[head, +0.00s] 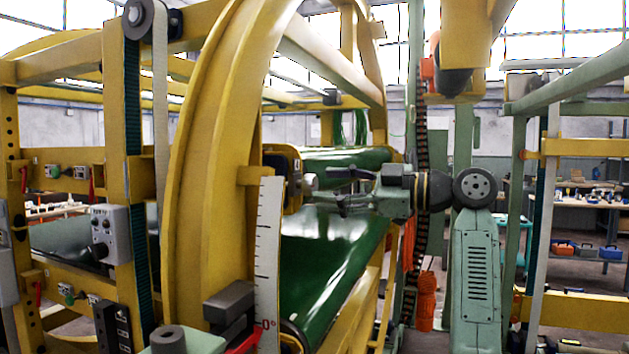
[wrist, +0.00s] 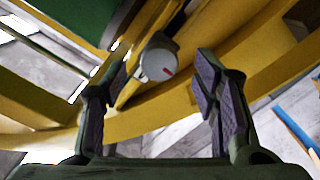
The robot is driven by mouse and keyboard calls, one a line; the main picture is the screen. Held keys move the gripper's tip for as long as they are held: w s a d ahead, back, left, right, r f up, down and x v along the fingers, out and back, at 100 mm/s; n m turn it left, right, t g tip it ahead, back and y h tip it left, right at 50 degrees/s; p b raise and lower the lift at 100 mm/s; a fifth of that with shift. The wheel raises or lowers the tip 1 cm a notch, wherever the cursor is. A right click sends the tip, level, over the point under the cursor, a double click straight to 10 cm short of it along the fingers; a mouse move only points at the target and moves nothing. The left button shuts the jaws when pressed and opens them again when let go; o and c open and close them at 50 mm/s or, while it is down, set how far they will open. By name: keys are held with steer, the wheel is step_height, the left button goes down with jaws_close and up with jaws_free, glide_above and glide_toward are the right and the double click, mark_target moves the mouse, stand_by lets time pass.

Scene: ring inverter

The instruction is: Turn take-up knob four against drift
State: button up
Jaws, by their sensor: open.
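A round grey knob (wrist: 156,62) with a short red mark on its face sits between my fingers in the wrist view, towards the far end of them. It looks apart from both fingers. In the head view the knob (head: 309,182) stands out from a dark-faced yellow box (head: 285,165) on the big yellow ring (head: 190,190). My gripper (head: 332,185) is open and empty, just right of the knob and facing it. It also shows in the wrist view (wrist: 163,73). I cannot read a number on the knob.
A green belt (head: 335,245) runs through the ring below my gripper. A white scale strip (head: 267,255) with a 0° mark stands in front of the ring. A yellow frame with a grey control box (head: 110,232) is at left. A bench (head: 590,200) stands back right.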

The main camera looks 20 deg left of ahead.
mark_target(315, 186)
steer(key=shift+w+a+p, duration=0.1)
steer(key=shift+a+p, duration=0.3)
steer(key=shift+a, duration=1.7)
steer(key=shift+c, duration=0.2)
steer(key=c, duration=1.1)
